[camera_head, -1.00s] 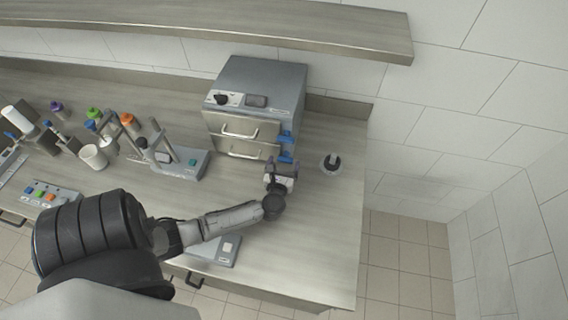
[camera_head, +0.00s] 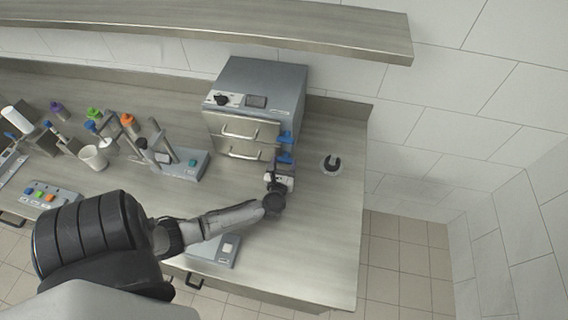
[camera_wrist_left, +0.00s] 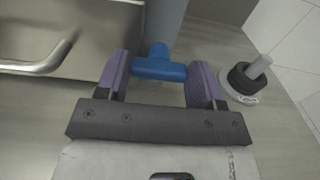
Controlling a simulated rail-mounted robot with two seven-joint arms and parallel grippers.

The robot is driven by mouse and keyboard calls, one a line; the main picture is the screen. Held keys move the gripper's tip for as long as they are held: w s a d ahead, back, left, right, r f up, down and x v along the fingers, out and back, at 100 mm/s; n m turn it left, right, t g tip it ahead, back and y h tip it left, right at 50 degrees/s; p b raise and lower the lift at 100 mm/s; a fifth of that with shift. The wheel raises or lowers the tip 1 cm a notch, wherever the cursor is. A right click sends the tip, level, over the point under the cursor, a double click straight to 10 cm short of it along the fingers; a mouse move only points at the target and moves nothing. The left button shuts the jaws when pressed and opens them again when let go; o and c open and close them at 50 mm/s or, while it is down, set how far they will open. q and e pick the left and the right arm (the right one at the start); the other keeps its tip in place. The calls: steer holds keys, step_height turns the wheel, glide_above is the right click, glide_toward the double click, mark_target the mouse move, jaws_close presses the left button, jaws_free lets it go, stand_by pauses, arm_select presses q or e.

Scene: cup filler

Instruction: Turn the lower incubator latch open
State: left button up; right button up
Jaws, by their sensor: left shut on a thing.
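The incubator (camera_head: 262,85) is a grey box at the back of the bench with two steel drawer-like doors. Its lower latch (camera_head: 285,158) is a blue handle at the right edge of the lower door, below a matching upper latch (camera_head: 286,138). My left gripper (camera_head: 279,170) is at the lower latch. In the left wrist view, the blue T-shaped latch handle (camera_wrist_left: 160,67) lies crosswise between the purple fingers of the left gripper (camera_wrist_left: 160,80), which are shut on its ends. The right gripper is not in view.
A round stand with a dark ring (camera_head: 331,164) sits on the bench right of the latches; it also shows in the wrist view (camera_wrist_left: 243,80). A flat grey device (camera_head: 215,249) lies under my left forearm. Bottles and a white cup (camera_head: 93,157) stand at the left.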

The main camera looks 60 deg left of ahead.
arm_select(q)
steer(key=m+p, duration=0.2)
steer(key=m, duration=0.1)
steer(key=shift+r, duration=0.1)
steer(key=m+p, duration=0.2)
steer(key=m, duration=0.4)
steer(key=shift+w+d+p, duration=0.1)
steer(key=shift+w+p, duration=0.05)
steer(key=shift+p, duration=0.25)
steer(key=m+p, duration=0.2)
steer(key=m, duration=0.3)
steer(key=shift+f, duration=0.2)
steer(key=m+p, duration=0.1)
steer(key=m, duration=0.1)
steer(key=shift+f+m, duration=0.1)
steer(key=shift+m, duration=0.8)
